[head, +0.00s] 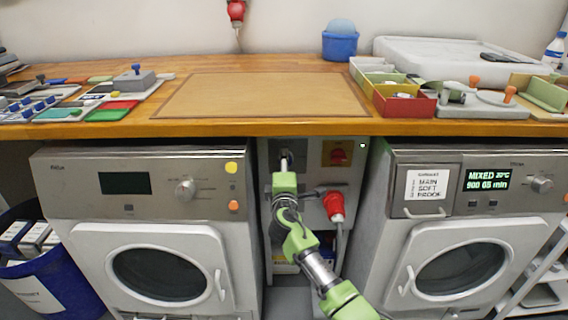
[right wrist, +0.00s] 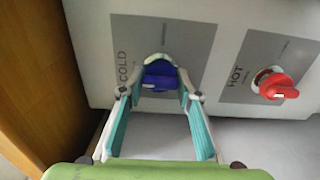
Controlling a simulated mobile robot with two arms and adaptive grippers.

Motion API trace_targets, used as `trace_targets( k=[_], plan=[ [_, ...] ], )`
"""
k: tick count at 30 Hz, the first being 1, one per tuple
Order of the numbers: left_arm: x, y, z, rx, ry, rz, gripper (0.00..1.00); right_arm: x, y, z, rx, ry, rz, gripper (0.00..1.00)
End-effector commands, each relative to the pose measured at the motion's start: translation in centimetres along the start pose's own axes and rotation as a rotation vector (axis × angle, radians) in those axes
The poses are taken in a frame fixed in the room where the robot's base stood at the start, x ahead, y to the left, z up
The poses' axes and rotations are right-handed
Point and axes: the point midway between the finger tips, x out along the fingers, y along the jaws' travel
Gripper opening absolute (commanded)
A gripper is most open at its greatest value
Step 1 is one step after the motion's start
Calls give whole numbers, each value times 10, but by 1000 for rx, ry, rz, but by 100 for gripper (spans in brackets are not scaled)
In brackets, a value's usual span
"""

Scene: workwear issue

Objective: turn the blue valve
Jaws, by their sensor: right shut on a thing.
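The blue valve (right wrist: 158,76) sits on a grey plate marked COLD in the right wrist view. My right gripper (right wrist: 160,86) has its teal-padded fingers on both sides of the blue handle and is shut on it. In the head view my right arm reaches up from the bottom, and the right gripper (head: 287,160) is at the white panel (head: 310,178) between the two washing machines. The gripper hides the blue valve there. My left gripper is in neither view.
A red valve (right wrist: 278,86) on a plate marked HOT is right of the blue one. A red plug (head: 334,206) with a cable is close to my right arm. Washing machines (head: 75,190) (head: 480,225) flank the panel. The wooden worktop (head: 290,128) overhangs it.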

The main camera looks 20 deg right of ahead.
Motion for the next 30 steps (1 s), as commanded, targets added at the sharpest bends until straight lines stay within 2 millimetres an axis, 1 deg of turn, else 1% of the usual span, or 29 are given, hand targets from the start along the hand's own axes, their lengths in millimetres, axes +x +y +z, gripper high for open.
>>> trace_targets(
  k=[6,7,9,18,22,26,30],
  plan=[
    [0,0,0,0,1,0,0,0,-1,0,-4,0,0,10],
    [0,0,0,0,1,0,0,0,-1,0,-4,0,0,34],
    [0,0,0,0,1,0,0,0,-1,0,-4,0,0,49],
    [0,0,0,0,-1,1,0,0,0,0,-2,0,0,49],
    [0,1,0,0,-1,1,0,-4,0,0,-1,1,1,49],
    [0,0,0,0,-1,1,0,-18,-1,0,1,1,0,49],
    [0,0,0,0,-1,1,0,-42,-2,0,0,2,-1,49]
  ],
)
